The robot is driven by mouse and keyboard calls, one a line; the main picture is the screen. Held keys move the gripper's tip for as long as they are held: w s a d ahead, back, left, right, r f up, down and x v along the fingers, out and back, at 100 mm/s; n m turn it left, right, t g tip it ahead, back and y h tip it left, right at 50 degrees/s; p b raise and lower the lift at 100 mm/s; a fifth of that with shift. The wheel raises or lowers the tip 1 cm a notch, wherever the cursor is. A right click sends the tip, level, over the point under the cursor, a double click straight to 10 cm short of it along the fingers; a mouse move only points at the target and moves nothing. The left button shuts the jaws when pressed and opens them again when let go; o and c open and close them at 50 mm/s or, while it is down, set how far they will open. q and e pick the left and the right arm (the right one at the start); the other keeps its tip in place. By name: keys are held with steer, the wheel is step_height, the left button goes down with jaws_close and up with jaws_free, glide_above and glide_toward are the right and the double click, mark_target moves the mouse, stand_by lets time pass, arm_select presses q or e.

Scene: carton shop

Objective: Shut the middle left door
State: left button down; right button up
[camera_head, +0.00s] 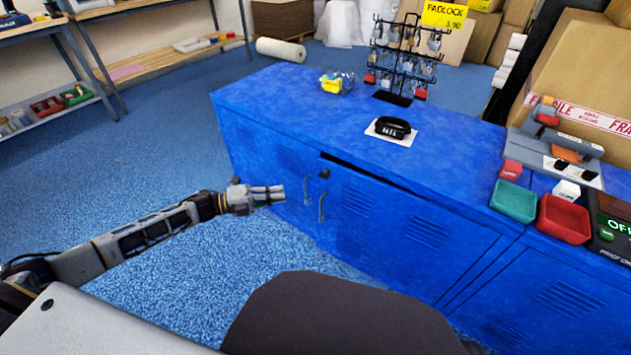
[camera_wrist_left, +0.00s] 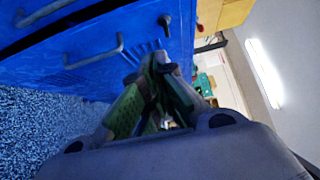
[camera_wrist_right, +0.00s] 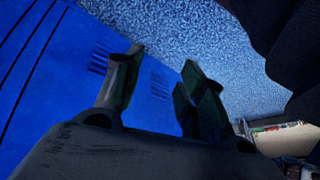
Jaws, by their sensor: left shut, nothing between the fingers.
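The blue cabinet (camera_head: 270,110) has several doors on its front. One door (camera_head: 385,230) stands slightly ajar: a dark gap runs under the countertop along its top edge, and its handle (camera_head: 322,206) is at its left side. The door to its left (camera_head: 260,165) has a handle (camera_head: 307,188) and looks flush. My left gripper (camera_head: 268,195) is shut and empty, in front of that left door and left of the handles. In the left wrist view its fingertips (camera_wrist_left: 160,62) are close to the blue front, beside a handle (camera_wrist_left: 95,52) and a dark knob (camera_wrist_left: 165,20). My right gripper (camera_wrist_right: 160,72) is open and empty near a vented blue panel.
On the countertop are a padlock rack (camera_head: 405,60), a glass bowl (camera_head: 337,82), a black item on a white card (camera_head: 392,128), a green tray (camera_head: 513,200) and a red tray (camera_head: 563,218). Blue floor (camera_head: 150,150) left of the cabinet is clear. Shelves (camera_head: 60,100) stand far left.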

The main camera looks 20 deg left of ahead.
arm_select(q)
steer(key=shift+d, duration=0.15)
arm_select(e)
steer(key=shift+w+a, duration=0.1)
steer(key=shift+a, duration=0.15)
arm_select(q)
steer(key=b, duration=0.4)
glide_toward(332, 178)
steer(key=shift+d, duration=1.8)
steer(key=shift+w+d, duration=0.2)
steer(key=shift+w, duration=0.9)
arm_select(e)
step_height(332, 178, down, 8)
steer(key=a+t+y, duration=0.1)
steer(key=shift+r+m, duration=0.25)
steer(key=shift+m, duration=0.15)
arm_select(q)
steer(key=shift+w, duration=0.1)
arm_select(e)
steer(key=shift+w+r+t, duration=0.2)
steer(key=shift+w+t, duration=0.05)
steer(key=shift+t, duration=0.05)
